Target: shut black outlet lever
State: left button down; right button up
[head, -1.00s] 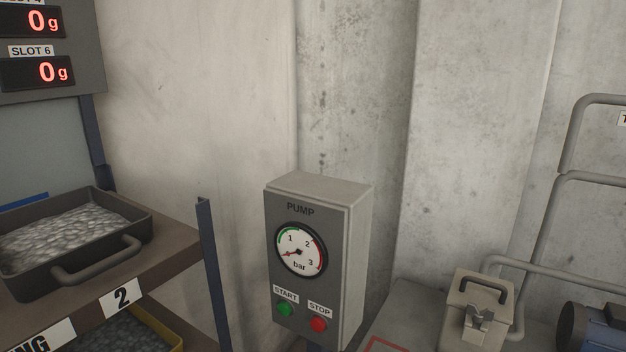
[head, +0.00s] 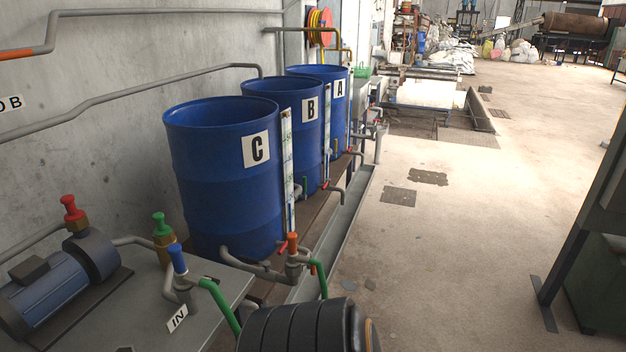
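I cannot make out a black outlet lever in the head view. Colored valve handles show at the lower left: a red handle (head: 69,207), a green handle (head: 160,223) and a blue handle (head: 177,258). An orange handle (head: 292,243) stands on the grey pipework in front of drum C. Small red and green levers show near it and by the drums farther back, too small to read well. Neither of my grippers is in view.
Blue drums C (head: 215,180), B (head: 290,135) and A (head: 325,100) stand along the left wall. A blue pump (head: 45,290) is at lower left. A black ribbed cylinder (head: 295,328) fills the bottom middle. Open concrete floor (head: 450,240) lies to the right.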

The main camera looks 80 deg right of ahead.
aim_at(249, 260)
jog(key=z, duration=2.05)
